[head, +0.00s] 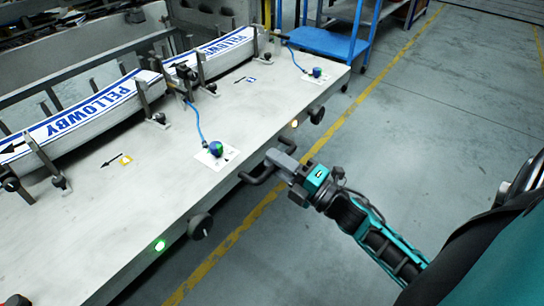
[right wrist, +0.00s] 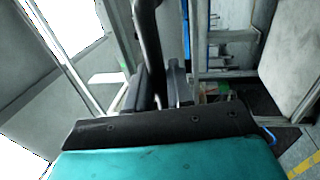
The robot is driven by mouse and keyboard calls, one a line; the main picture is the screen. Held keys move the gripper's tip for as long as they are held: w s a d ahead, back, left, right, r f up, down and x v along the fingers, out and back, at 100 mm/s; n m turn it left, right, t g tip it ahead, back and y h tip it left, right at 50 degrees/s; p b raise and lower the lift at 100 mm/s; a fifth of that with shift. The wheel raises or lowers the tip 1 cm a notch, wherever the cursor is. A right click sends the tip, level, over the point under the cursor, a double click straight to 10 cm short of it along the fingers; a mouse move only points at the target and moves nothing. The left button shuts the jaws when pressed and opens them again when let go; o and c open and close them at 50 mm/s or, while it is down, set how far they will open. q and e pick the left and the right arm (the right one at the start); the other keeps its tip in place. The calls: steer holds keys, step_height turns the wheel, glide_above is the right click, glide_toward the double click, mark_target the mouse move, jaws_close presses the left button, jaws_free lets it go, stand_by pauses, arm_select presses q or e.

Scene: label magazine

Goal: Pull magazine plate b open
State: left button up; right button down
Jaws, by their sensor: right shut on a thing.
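The magazine plate (head: 110,215) is a long pale grey slab running diagonally across the head view. I cannot read which letter marks it. A dark bar handle (head: 258,178) sticks out from its front edge. My right gripper (head: 283,162) is at this handle, shut on it. In the right wrist view the dark curved handle (right wrist: 148,40) runs down between the fingers of my right gripper (right wrist: 160,88). The fingers hide part of the bar. My left gripper is not in view.
Stacks of blue-and-white PELLOWBY labels (head: 95,108) stand between dark posts on the plate. Black knobs (head: 200,226), a green light (head: 160,245) and an amber light (head: 295,123) sit on the front edge. A blue cart (head: 335,42) stands behind. The floor at right is clear.

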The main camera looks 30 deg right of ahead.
steer(key=shift+s+d+f, duration=0.1)
steer(key=shift+s+d, duration=0.05)
steer(key=shift+s, duration=0.35)
steer(key=c, duration=1.2)
jaws_free()
steer(key=v, duration=1.3)
steer(key=shift+w, duration=0.1)
